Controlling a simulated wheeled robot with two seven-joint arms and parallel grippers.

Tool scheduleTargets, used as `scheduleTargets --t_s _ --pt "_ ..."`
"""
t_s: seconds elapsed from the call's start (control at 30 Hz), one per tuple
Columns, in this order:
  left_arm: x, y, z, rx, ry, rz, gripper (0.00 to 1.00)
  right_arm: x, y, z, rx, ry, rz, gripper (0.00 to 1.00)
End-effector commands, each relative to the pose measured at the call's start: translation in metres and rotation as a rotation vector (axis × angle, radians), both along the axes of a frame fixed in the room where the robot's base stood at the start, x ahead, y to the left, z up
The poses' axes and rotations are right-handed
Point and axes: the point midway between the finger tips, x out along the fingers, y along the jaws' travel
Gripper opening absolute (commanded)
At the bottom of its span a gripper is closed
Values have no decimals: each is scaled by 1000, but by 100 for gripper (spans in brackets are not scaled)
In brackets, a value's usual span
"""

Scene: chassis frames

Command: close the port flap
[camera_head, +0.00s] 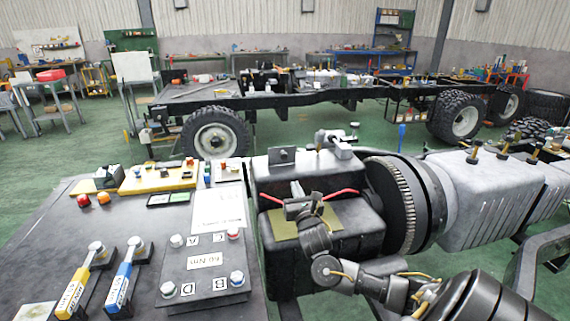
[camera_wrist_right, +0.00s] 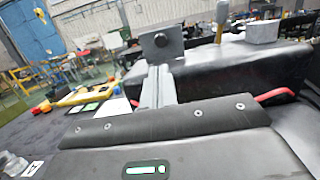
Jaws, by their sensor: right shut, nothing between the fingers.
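A small grey plate with a dark round knob, which looks like the port flap (camera_head: 282,156), stands upright on top of the dark engine block. In the right wrist view the flap (camera_wrist_right: 161,43) is just beyond the fingertips, near the middle. My right gripper (camera_head: 297,189) is shut and empty, in front of the block and nearer than the flap. In the right wrist view its fingers (camera_wrist_right: 157,78) point toward the flap; I cannot tell whether they touch it. The port itself is hidden. My left gripper is not in view.
An olive plate (camera_head: 286,222) lies under my right wrist, with red cables (camera_head: 340,193) beside it. A grey bench (camera_head: 130,226) with blue and yellow tools stands left. A gearbox (camera_head: 480,195) extends right. A truck chassis (camera_head: 300,101) stands behind on open green floor.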

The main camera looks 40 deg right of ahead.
Motion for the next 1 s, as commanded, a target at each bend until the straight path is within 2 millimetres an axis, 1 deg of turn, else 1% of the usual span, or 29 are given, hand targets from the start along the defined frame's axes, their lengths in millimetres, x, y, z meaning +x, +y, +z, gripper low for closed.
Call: scheduleTargets --t_s 0.13,0.23,0.5,0.7,0.83,1.0 --pt "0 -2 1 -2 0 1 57 9 -4 2 2 -1 0 0" --pt "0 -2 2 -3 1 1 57 21 -13 6 1 -1 -3 0" --pt "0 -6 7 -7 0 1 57 68 -41 16 5 0 -6 0" --pt "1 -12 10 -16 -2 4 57 98 -57 21 6 0 -4 0" --pt "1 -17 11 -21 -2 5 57 110 -63 23 7 0 -4 0" --pt "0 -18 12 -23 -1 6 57 117 -67 23 7 2 -2 0"
